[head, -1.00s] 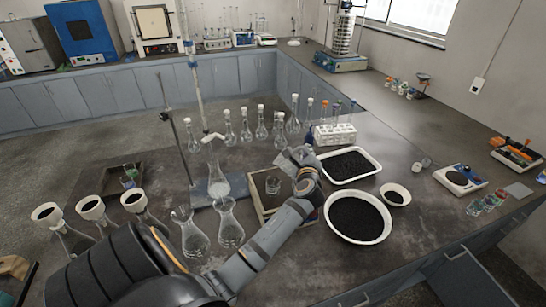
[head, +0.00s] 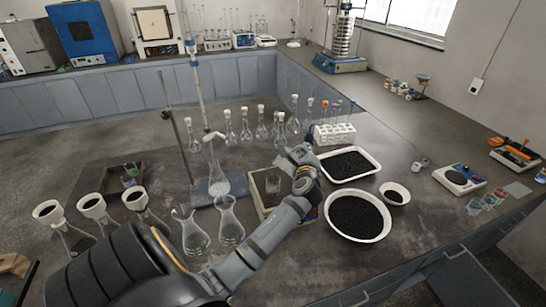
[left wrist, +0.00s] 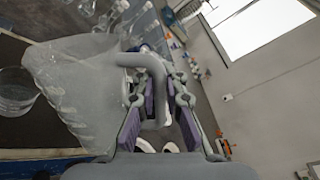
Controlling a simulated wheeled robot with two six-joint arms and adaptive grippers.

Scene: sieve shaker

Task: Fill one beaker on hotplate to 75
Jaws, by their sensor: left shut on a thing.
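My left gripper (head: 297,158) is at the middle of the bench, above and to the right of a small clear glass beaker (head: 273,184). The beaker stands on a square, light-edged base with a dark top (head: 262,203). In the left wrist view the gripper (left wrist: 160,95) is shut on the handle of a translucent jug (left wrist: 80,85). The jug's body extends to the left of the fingers. A glass vessel (left wrist: 15,90) shows beyond it at the left edge. I cannot make out any liquid level. My right gripper is not in view.
Two white trays of dark grains (head: 348,164) (head: 357,218) lie right of the gripper. Conical flasks (head: 195,236) stand in front left, a burette stand (head: 192,125) behind left. Several stoppered flasks (head: 262,125) and a tube rack (head: 335,133) stand behind.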

